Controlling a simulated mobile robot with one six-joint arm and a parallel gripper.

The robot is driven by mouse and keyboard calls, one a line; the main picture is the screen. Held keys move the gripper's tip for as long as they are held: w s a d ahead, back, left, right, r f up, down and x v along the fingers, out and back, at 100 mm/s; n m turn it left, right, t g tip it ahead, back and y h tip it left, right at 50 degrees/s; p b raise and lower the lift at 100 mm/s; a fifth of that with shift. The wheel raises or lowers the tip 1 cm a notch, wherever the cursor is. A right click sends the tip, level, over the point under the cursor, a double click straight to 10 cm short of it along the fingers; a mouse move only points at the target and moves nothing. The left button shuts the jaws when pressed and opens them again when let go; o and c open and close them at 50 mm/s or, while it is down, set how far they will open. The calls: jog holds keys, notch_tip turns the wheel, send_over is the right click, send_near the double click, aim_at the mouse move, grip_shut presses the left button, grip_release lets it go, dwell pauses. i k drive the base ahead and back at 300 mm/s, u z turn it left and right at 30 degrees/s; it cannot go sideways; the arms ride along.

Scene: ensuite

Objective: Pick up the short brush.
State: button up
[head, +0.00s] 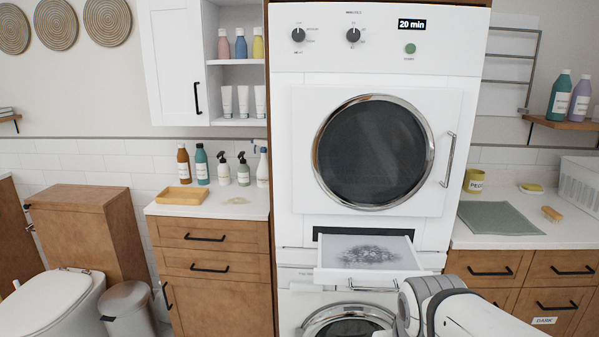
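A small brush (552,213) with a tan wooden-looking body lies on the right counter, near the right edge of the picture. It is small in view, and its bristles are hard to make out. It lies to the right of a grey-green mat and apart from it. My arm reaches in at the bottom, in front of the machines and below and left of the brush. My gripper's fingers do not show, so I cannot see whether they are open or shut. Nothing covers the brush.
A shallow drawer (367,256) with grey lint stands open between the stacked machines, close to my arm. The right counter holds the mat (497,217), a yellow mug (474,180), a yellow sponge (531,187) and a white basket (581,185). Counter around the brush is clear.

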aim_at(548, 212)
jog(key=z, duration=1.4)
